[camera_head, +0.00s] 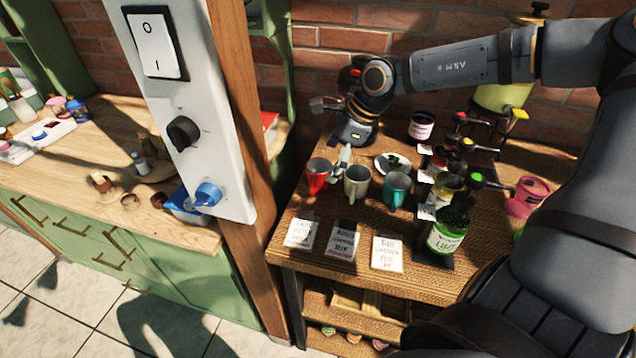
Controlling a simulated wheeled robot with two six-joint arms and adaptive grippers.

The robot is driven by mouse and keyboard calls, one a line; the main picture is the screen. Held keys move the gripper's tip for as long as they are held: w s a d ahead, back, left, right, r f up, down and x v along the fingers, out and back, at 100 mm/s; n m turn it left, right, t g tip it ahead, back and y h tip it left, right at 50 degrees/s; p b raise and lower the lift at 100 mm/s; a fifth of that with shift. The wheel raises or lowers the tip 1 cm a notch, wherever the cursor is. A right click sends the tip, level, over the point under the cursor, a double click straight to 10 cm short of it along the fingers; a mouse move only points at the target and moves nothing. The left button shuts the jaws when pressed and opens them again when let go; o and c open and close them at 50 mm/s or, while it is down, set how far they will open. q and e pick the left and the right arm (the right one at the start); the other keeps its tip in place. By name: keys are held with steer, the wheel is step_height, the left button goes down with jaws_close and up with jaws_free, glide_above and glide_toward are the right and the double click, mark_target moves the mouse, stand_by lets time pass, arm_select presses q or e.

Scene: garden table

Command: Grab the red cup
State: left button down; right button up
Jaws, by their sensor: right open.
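The red cup (317,175) stands upright on the wooden table, leftmost in a row of three. A white cup (356,183) stands to its right, then a teal cup (396,189). My right gripper (335,138) reaches in from the right, behind the row. It is open, its fingers spread apart. One finger shows close to the red cup's right side, between it and the white cup; I cannot tell whether it touches. The other finger sticks out to the left, above and behind the red cup. My left gripper is not in view.
A wooden post (252,190) and white switch panel (182,100) stand left of the cups. A saucer (391,163) lies behind the teal cup. Bottles, including a green one (446,240), stand to the right. Three cards (342,243) lie in front. A pink mug (526,197) stands far right.

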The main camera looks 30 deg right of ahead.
mark_target(319, 171)
steer(key=shift+w+a+r+p+x, duration=0.1)
steer(key=shift+w+p+x, duration=0.05)
steer(key=shift+x, duration=0.75)
steer(key=shift+w+a+r+p+x, duration=0.1)
steer(key=shift+w+p+x, duration=0.1)
steer(key=shift+x, duration=0.7)
steer(key=shift+w+a+r+p+x, duration=0.1)
steer(key=shift+w+x, duration=0.05)
steer(key=shift+x, duration=0.8)
steer(key=shift+s+d, duration=0.1)
steer(key=shift+s, duration=0.05)
steer(key=shift+c, duration=0.8)
steer(key=c, duration=1.5)
